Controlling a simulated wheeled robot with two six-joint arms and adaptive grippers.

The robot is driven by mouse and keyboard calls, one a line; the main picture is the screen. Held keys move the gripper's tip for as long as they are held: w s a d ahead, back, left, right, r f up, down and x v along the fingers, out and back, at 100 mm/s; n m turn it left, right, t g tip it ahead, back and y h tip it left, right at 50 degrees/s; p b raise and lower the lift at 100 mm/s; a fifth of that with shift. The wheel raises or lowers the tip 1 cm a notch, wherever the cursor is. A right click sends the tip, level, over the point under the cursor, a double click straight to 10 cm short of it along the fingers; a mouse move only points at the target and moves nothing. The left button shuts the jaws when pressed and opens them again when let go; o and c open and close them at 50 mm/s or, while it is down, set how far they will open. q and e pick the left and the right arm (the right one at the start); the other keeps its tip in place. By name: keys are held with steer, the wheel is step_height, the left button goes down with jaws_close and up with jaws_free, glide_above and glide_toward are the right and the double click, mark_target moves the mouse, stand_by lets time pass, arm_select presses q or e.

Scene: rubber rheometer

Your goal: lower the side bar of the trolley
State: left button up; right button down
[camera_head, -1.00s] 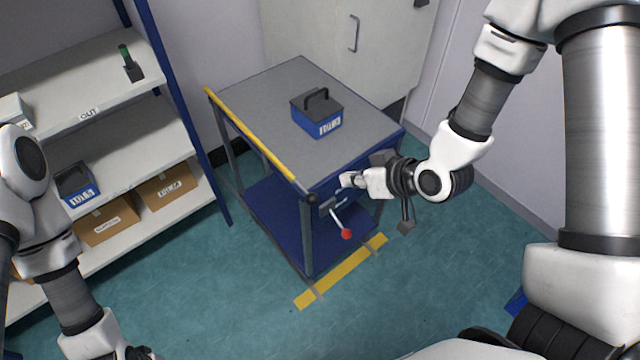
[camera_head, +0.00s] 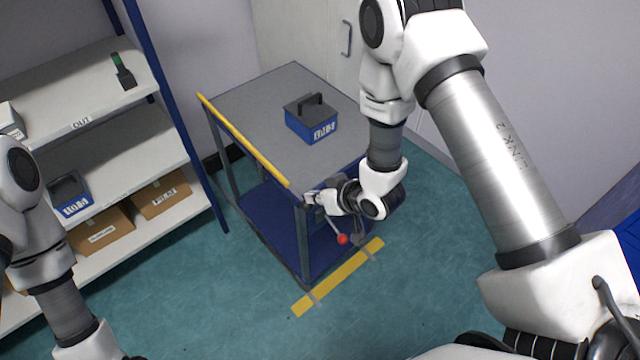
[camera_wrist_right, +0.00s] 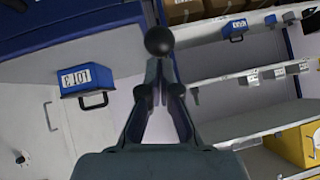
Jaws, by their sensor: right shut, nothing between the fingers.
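The trolley (camera_head: 270,110) has a grey top and a blue lower shelf. Its yellow side bar (camera_head: 245,140) runs level along the left edge of the top, up at top height. My right gripper (camera_head: 309,198) is shut and empty at the trolley's near corner, by the front end of the bar. In the right wrist view its fingertips (camera_wrist_right: 160,68) point at a black ball knob (camera_wrist_right: 159,40); whether they touch it I cannot tell. A lever with a red ball (camera_head: 343,239) sits below the gripper on the near end. My left gripper is out of view.
A blue box with a black handle (camera_head: 311,121) stands on the trolley top. A shelf rack (camera_head: 120,160) with boxes and a handheld device stands at the left. Yellow floor tape (camera_head: 338,280) lies in front of the trolley. The floor between is clear.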

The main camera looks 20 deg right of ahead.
steer(key=shift+f, duration=0.15)
step_height(320, 180, down, 8)
steer(key=b, duration=0.6)
steer(key=shift+f, duration=0.2)
steer(key=w+r+v, duration=0.1)
steer(key=v, duration=1.2)
steer(key=shift+w+a+r+p, duration=0.25)
steer(key=shift+w+r+p, duration=0.05)
steer(key=shift+r+p, duration=0.15)
steer(key=shift+w, duration=0.1)
